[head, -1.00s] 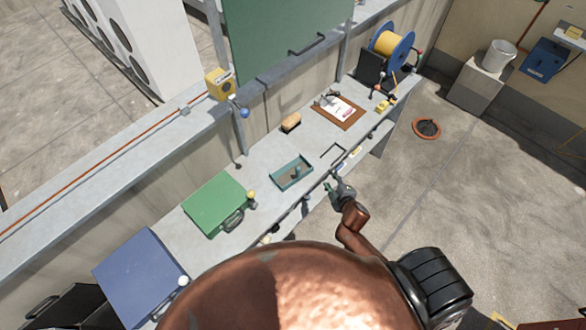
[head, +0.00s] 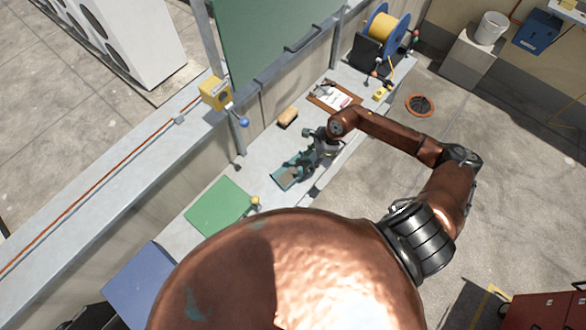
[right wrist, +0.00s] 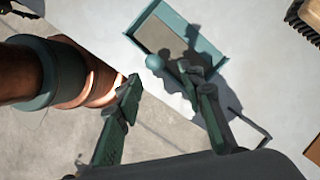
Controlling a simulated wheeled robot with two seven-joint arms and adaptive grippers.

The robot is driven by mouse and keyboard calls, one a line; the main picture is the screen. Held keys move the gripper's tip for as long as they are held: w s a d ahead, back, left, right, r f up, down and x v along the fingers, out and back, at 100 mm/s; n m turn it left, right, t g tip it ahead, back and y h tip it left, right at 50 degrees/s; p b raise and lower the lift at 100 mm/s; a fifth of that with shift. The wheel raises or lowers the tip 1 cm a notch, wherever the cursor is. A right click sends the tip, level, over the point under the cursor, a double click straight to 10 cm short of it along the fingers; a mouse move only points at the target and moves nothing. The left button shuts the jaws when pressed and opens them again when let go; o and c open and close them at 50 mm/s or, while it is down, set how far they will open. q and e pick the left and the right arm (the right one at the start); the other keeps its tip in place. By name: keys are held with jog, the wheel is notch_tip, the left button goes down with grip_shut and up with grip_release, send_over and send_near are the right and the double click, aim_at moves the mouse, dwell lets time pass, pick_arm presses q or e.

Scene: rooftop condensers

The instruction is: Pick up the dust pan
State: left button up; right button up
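The dust pan is a shallow teal tray (head: 282,180) on the grey bench, partly hidden by my right gripper in the head view. In the right wrist view the dust pan (right wrist: 208,45) shows its teal rim, a brownish inside and a round teal knob near its lower left side. My right gripper (head: 308,165) is over the bench at the pan. In the right wrist view its two fingers (right wrist: 163,82) are spread apart with nothing held between them. The right finger overlaps the pan's lower edge; I cannot tell whether it touches. My left gripper is out of view.
A brush (head: 288,117) and a clipboard (head: 334,96) lie farther along the bench. A green case (head: 218,207) and a blue case (head: 145,285) are on the nearer side. A yellow cable reel (head: 385,32) stands at the far end. A wall runs behind the bench.

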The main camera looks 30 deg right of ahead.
aim_at(300, 172)
jog(key=x, duration=0.2)
jog(key=p+x, duration=0.1)
jog(key=x, duration=0.1)
jog(key=p+x, duration=0.1)
jog(key=x, duration=0.1)
jog(key=shift+s+a, duration=0.2)
jog(key=shift+a, duration=0.15)
jog(key=shift+w+a+f, duration=0.1)
jog(key=shift+f, duration=0.35)
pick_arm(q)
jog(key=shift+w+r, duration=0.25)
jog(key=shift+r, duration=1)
pick_arm(e)
jog(key=shift+c, duration=0.7)
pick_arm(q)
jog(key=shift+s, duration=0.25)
pick_arm(e)
grip_shut()
